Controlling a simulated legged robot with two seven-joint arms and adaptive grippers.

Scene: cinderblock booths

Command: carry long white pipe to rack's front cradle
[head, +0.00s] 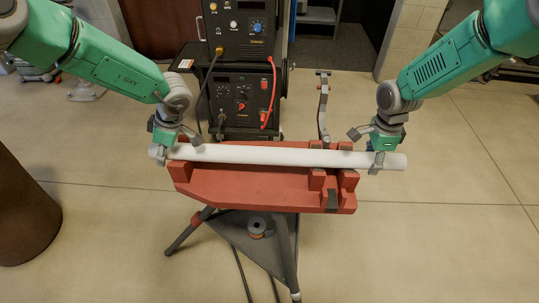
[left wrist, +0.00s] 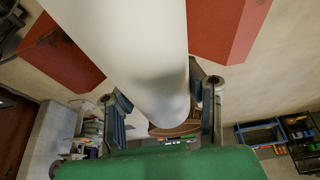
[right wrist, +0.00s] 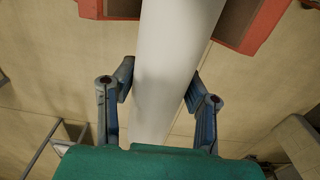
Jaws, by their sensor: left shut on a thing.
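The long white pipe (head: 270,155) lies level across the picture, over the back part of the red rack (head: 235,183). My left gripper (head: 163,152) is shut on the pipe near its left end. The left wrist view shows the fingers (left wrist: 155,95) on both sides of the pipe. My right gripper (head: 377,158) has its fingers around the pipe near its right end. The right wrist view shows those fingers (right wrist: 160,90) close against both sides. The rack's front cradle (head: 331,198) is nearer the camera than the pipe and looks empty. Whether the pipe touches the rack cannot be told.
The rack stands on a dark tripod (head: 285,245) with a small spool (head: 257,228) on its shelf. A welding machine (head: 240,95) with cables stands behind it. An upright metal arm (head: 323,105) rises behind the rack's right end. A brown drum (head: 22,215) stands at left.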

